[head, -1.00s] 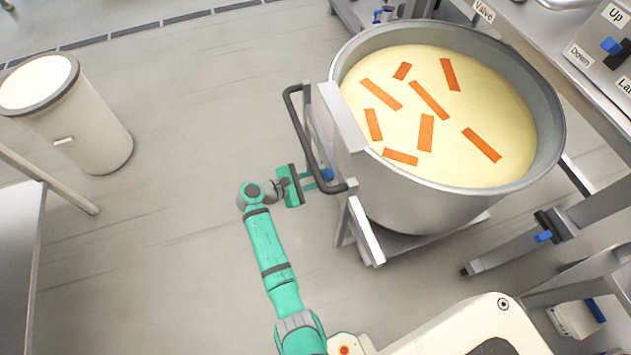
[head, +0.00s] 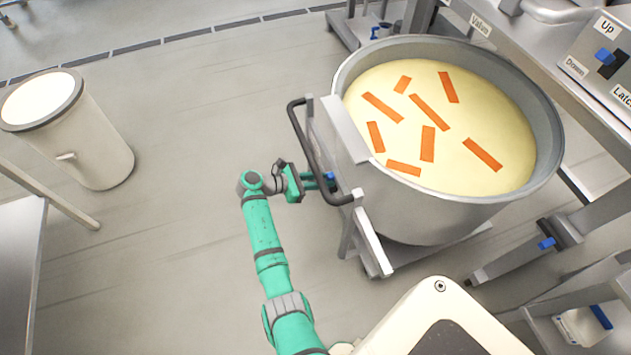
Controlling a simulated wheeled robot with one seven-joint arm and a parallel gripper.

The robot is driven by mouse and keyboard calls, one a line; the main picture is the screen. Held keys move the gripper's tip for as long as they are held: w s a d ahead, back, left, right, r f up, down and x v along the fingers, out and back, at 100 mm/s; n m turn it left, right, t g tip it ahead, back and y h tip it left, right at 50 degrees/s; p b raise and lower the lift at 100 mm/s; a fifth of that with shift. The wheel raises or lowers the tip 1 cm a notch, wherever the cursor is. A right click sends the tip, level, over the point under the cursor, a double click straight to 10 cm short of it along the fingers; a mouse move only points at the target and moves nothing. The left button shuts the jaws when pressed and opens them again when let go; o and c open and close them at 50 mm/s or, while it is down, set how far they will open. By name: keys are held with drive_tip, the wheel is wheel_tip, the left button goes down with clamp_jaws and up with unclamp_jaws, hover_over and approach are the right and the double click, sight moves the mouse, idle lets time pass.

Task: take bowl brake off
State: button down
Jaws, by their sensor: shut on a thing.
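The large grey bowl (head: 440,215) holds yellow dough with several orange strips on top and stands in a wheeled metal frame. A black push handle (head: 310,150) runs along the frame's left side.
A white bin (head: 75,130) stands at the upper left, with a metal table (head: 20,260) below it. A machine with a labelled control panel (head: 605,65) is at the upper right.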

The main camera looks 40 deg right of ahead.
drive_tip(key=shift+w, duration=0.1)
idle(0.3)
drive_tip(key=c, duration=1.6)
unclamp_jaws()
drive_tip(key=shift+a, duration=0.1)
drive_tip(key=v, duration=1)
drive_tip(key=shift+w+a+r, duration=0.1)
drive_tip(key=shift+a+r, duration=0.1)
